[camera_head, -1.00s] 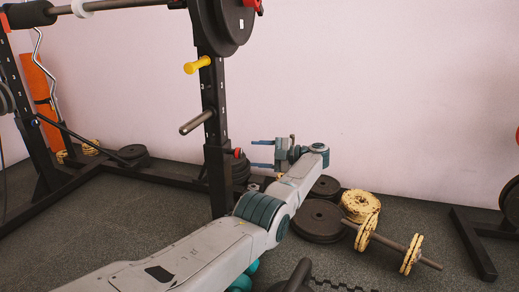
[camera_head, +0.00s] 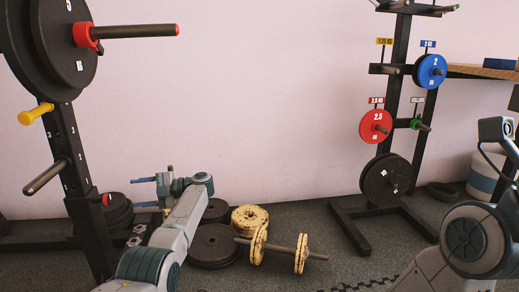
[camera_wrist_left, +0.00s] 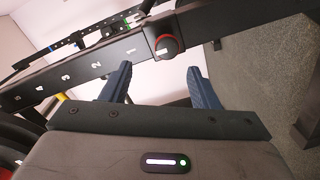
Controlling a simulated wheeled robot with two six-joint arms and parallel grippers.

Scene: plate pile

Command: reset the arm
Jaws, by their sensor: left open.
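My left arm (camera_head: 178,232) reaches from the bottom of the head view toward the rack on the left. Its gripper (camera_head: 141,192) is open and empty, fingers pointing left, close to the rack upright. In the left wrist view, the two blue fingers (camera_wrist_left: 161,86) are spread apart with nothing between them. A dark rack beam (camera_wrist_left: 95,72) with numbers and a red-ringed knob crosses just beyond them. My right arm (camera_head: 465,245) shows at the right edge of the head view. Its gripper is not seen.
A black rack upright (camera_head: 76,165) stands at left. Dark weight plates (camera_head: 212,246), yellow plates (camera_head: 250,216) and a dumbbell (camera_head: 281,249) lie on the floor beside my left arm. A plate stand (camera_head: 390,143) holds red, blue and black plates. Floor between dumbbell and stand is clear.

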